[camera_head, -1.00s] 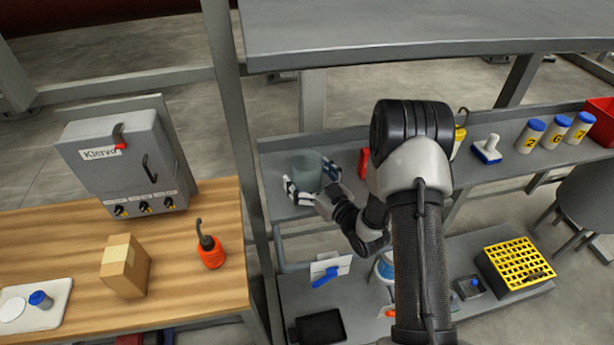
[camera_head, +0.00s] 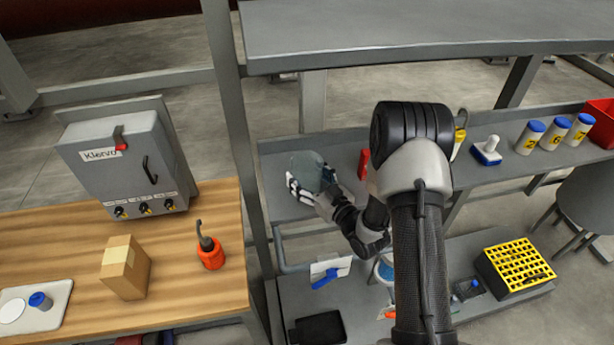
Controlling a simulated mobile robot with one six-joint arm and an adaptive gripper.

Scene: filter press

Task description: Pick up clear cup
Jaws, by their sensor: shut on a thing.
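The clear cup (camera_head: 307,169) is a see-through, greyish vessel at the left end of the grey shelf (camera_head: 275,200). My gripper (camera_head: 310,183) is shut on the cup, with one white-tipped finger at its left side and the other at its right. The cup looks slightly tilted. I cannot tell clearly whether its base is off the shelf surface.
A red object (camera_head: 363,163) stands on the shelf right of the cup. A blue-and-white brush (camera_head: 487,151), several blue-lidded jars (camera_head: 530,138) and a red bin (camera_head: 601,122) are farther right. A grey post (camera_head: 232,120) rises left of the cup. A wooden table (camera_head: 200,285) stands beyond it.

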